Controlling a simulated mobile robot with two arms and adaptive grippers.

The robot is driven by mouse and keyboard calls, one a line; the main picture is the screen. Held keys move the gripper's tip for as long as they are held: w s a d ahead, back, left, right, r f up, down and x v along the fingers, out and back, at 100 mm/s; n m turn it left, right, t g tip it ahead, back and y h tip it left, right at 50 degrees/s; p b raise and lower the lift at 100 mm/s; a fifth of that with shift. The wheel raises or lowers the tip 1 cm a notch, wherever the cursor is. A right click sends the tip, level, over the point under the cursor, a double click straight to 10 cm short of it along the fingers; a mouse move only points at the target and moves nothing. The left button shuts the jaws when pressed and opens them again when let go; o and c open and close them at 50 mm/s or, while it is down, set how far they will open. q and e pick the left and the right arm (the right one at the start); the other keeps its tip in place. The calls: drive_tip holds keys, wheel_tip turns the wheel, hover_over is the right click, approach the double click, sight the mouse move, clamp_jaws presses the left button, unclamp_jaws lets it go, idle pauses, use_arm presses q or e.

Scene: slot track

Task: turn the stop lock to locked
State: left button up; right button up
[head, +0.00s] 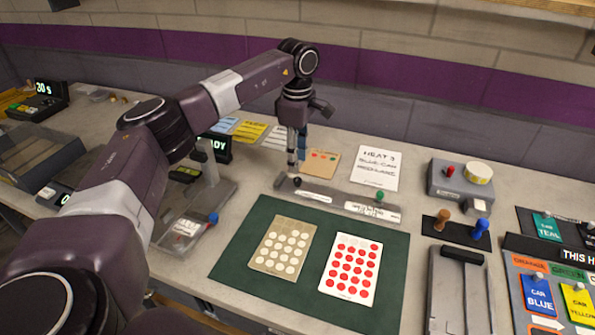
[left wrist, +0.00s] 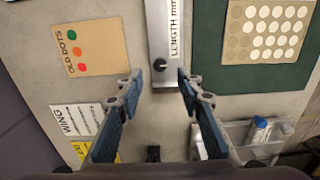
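A grey metal bar marked LENGTH mm (left wrist: 161,30) carries a small black knob (left wrist: 159,65) near its end in the left wrist view. This knob looks like the stop lock, but its locked or unlocked setting is too small to read. In the head view the bar (head: 350,205) lies behind the green mat, with the dark knob (head: 297,182) at its left end. My left gripper (left wrist: 159,82) is open and points down over that end. The knob shows between its fingertips, with a gap on both sides. My right gripper is in neither view.
A green-topped peg (head: 379,196) stands on the bar's right part. The green mat (head: 230,257) holds two dotted cards. A tan card (head: 322,160) and a white sheet (head: 371,169) lie behind the bar. A clear tray (head: 180,232) stands to the left.

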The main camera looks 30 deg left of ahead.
sight(298, 179)
use_arm(q)
wheel_tip(298, 179, up, 6)
drive_tip(key=shift+f, duration=0.1)
idle(0.5)
